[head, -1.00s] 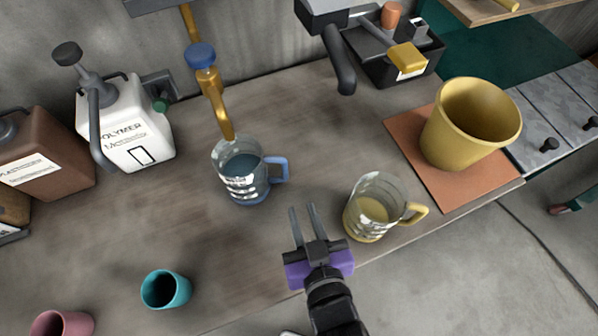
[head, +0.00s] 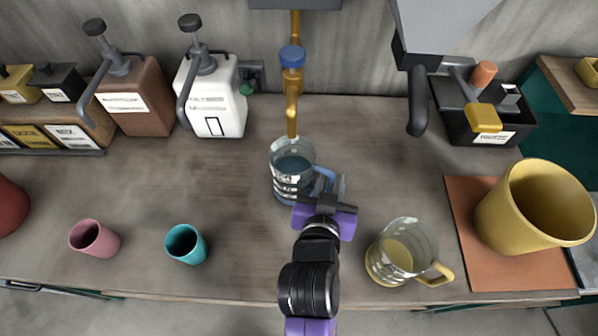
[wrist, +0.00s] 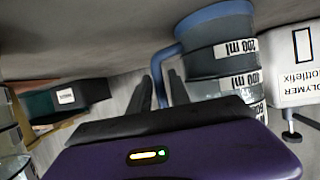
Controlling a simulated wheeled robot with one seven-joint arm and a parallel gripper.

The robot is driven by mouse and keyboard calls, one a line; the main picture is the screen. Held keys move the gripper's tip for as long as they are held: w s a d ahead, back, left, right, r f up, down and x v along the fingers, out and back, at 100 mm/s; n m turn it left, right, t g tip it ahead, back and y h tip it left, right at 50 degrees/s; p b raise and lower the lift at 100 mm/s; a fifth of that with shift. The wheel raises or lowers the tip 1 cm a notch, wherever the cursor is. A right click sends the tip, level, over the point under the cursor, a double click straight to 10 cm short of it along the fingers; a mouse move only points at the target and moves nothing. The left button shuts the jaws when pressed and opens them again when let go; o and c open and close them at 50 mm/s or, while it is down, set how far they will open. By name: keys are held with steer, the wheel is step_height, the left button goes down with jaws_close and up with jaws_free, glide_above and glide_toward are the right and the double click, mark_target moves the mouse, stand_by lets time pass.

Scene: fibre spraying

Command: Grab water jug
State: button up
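The water jug (head: 291,178), clear with a blue handle, white markings and bluish liquid, stands upright on the bench below a brass tap. My gripper (head: 330,184) is at its right side, with its fingers at the blue handle. In the wrist view, the jug (wrist: 213,60) fills the upper right. The gripper's two dark fingers (wrist: 165,85) are apart there, and the handle is at their tips. The palm hides part of the handle in the head view, so I cannot tell whether the fingers touch it.
A second jug (head: 396,256) with a yellow handle stands close to the right of my gripper. A yellow bucket (head: 520,215) sits on an orange mat (head: 462,235). A teal cup (head: 186,245) and a pink cup (head: 95,238) stand left. The white polymer jug (head: 215,100) is behind.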

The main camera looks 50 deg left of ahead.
steer(key=shift+x, duration=1.1)
jaws_close()
stand_by(0.6)
